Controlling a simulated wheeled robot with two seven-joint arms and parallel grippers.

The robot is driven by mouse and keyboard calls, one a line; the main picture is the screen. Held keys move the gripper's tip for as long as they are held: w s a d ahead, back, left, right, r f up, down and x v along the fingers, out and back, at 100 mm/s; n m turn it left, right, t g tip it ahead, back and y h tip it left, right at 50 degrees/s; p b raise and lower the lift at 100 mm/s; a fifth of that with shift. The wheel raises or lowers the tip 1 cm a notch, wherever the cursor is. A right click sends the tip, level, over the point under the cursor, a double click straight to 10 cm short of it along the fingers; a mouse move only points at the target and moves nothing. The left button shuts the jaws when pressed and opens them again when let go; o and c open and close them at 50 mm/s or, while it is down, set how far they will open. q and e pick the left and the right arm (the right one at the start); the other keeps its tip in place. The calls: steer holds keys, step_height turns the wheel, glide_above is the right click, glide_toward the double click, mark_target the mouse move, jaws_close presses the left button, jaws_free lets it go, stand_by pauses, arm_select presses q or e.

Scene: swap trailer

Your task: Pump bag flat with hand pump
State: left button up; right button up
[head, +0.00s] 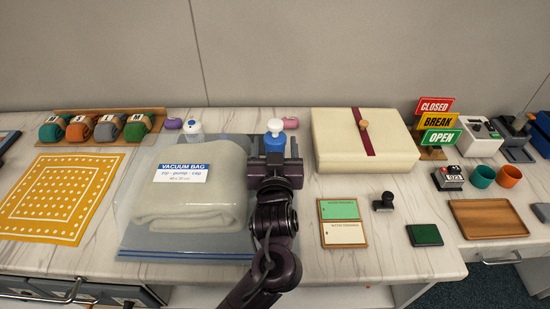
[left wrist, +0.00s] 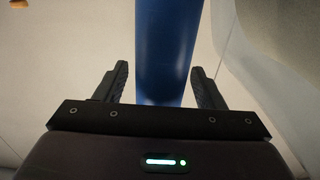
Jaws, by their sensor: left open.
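The clear vacuum bag (head: 133,225) lies on the counter with a folded pale blanket (head: 190,214) inside and a blue-and-white label on top. It looks puffed up. The hand pump (head: 275,142) has a blue body and a white top, and stands upright by the bag's right side. Its lower part is hidden behind my left gripper (head: 275,168). In the left wrist view my open left gripper (left wrist: 162,85) has its fingers on either side of the blue pump barrel (left wrist: 168,45), with gaps visible on both sides. My right gripper is not in view.
A white-and-blue piece (head: 193,130) stands behind the bag, near a purple item (head: 173,123). A cream box (head: 340,142) with a red ribbon stands right of the pump. Green cards (head: 342,210) and a stamp (head: 383,201) lie in front. A yellow dotted cloth (head: 55,200) lies left.

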arm_select(q)
steer(key=shift+w, duration=0.3)
